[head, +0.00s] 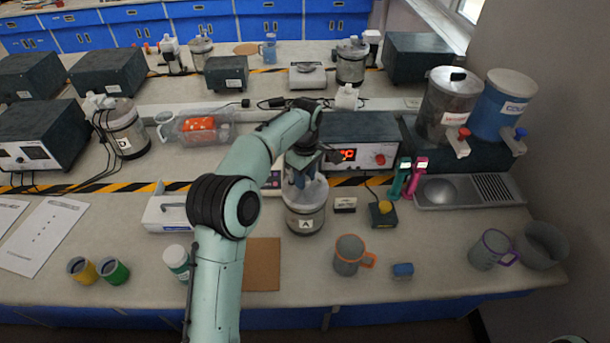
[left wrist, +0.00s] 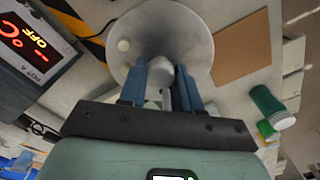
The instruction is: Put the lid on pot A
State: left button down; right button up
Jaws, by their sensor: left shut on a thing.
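Pot A (head: 305,222) is a metal pot with an "A" label, standing upright in the middle of the near bench. My left gripper (head: 301,180) reaches down over its top. In the left wrist view the blue fingers (left wrist: 162,88) are shut on the pale knob of the grey round lid (left wrist: 190,30). The lid lies across the mouth of pot A, which it hides in the wrist view. I cannot tell whether it rests on the rim or is held just above it. My right gripper is out of view.
A control box with a red display (head: 362,142) stands behind pot A. A brown board (head: 262,265) and a grey mug with an orange handle (head: 348,256) are in front. A small box with a yellow button (head: 384,211) is to the right.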

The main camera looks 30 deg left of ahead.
pick_arm(q)
jog(key=c, duration=0.7)
grip_release()
jog(key=shift+r, duration=0.1)
jog(key=shift+r+p, duration=0.65)
jog(key=shift+r, duration=3.3)
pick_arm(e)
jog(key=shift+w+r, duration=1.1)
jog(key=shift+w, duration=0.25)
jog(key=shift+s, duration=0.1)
